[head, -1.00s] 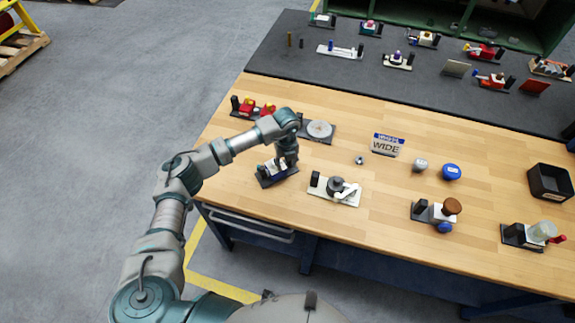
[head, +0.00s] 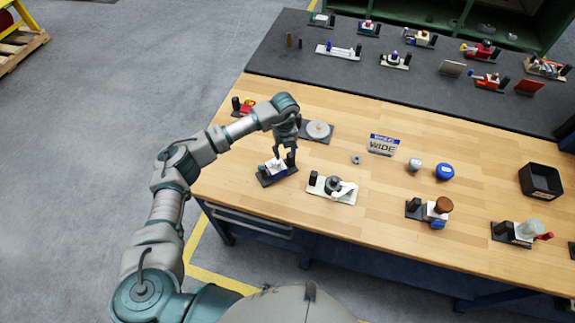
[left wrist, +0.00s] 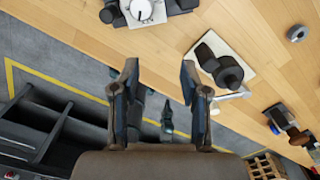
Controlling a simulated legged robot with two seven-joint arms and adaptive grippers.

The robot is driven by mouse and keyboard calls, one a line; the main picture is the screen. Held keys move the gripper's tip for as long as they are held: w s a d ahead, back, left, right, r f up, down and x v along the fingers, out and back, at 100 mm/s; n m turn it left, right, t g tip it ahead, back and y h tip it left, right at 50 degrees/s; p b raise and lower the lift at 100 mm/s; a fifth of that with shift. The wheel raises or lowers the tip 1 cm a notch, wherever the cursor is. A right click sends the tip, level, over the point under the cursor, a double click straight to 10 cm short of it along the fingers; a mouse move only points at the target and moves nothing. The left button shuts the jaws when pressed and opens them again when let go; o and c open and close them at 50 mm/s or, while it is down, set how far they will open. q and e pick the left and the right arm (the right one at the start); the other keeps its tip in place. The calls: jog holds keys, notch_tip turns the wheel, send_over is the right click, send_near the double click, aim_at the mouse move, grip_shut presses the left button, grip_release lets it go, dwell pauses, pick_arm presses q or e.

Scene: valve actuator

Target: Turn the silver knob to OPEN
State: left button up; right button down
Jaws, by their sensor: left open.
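The silver round knob (left wrist: 142,10) with a dark pointer mark sits on a white block at the top of the left wrist view. Any OPEN label is too small to read. My right gripper is not in view.
A cream plate with a dark round knob and white handle (head: 333,188) stands close to the right. A plate with a round dial (head: 318,130) is behind. A red valve (head: 246,112) is partly behind my arm. Bare wood (head: 300,95) lies behind them.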

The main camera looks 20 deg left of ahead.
pick_arm(q)
notch_tip(320, 180, up, 22)
jog(key=p, duration=0.4)
jog(key=shift+a+f, duration=0.15)
jog(key=shift+a, duration=0.3)
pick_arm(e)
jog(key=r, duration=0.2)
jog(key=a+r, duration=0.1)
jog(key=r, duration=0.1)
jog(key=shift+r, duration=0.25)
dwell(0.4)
